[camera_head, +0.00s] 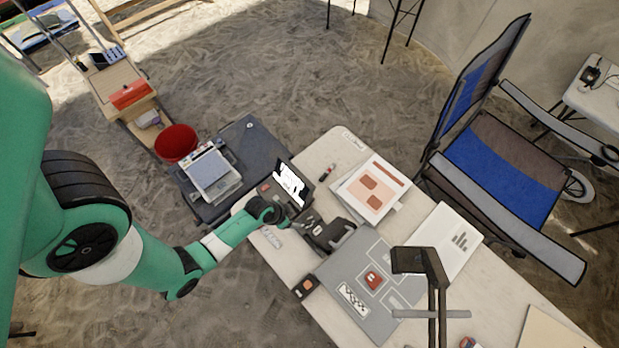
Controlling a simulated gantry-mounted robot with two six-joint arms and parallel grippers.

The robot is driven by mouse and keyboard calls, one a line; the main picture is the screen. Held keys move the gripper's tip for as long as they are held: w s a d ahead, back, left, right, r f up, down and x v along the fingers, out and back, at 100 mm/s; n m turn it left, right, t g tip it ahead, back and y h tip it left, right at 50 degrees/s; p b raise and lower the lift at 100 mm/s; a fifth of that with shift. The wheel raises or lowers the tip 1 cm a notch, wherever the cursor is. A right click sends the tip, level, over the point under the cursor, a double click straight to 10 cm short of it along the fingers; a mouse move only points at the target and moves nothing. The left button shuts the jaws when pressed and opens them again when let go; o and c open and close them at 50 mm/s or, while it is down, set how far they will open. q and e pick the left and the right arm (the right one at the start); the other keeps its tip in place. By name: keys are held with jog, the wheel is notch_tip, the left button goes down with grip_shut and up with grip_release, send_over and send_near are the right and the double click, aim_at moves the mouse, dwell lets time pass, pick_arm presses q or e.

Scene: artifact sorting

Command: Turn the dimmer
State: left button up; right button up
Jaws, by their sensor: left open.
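No part is clearly marked as the dimmer. A small black box with an orange top (306,287) sits at the table's near left edge and may be it. A dark brown lamp-like post with a boxy head (418,262) rises at the lower right of the table. My left arm reaches in from the left, and its dark gripper (336,236) is open over the table, beside a dark device with a lit screen (291,184). The gripper is apart from the black box in the picture. Whether it touches anything below is unclear. My right gripper is not in view.
A grey mat with marked squares (338,274) holds a small red item (373,279). Sheets with orange patches (375,190) and a white booklet (452,243) lie behind. A blue folding chair (505,165) stands at right. A dark side table with a scale (212,174) and a red bucket (176,142) are at left.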

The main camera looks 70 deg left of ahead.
aim_at(307, 220)
pick_arm(q)
jog(key=b+x, duration=0.3)
jog(key=x, duration=0.2)
jog(key=b+x, duration=0.3)
jog(key=x, duration=0.3)
jog(key=shift+w+a+f, duration=0.2)
jog(key=shift+w+a, duration=0.05)
jog(key=shift+w, duration=0.05)
grip_shut()
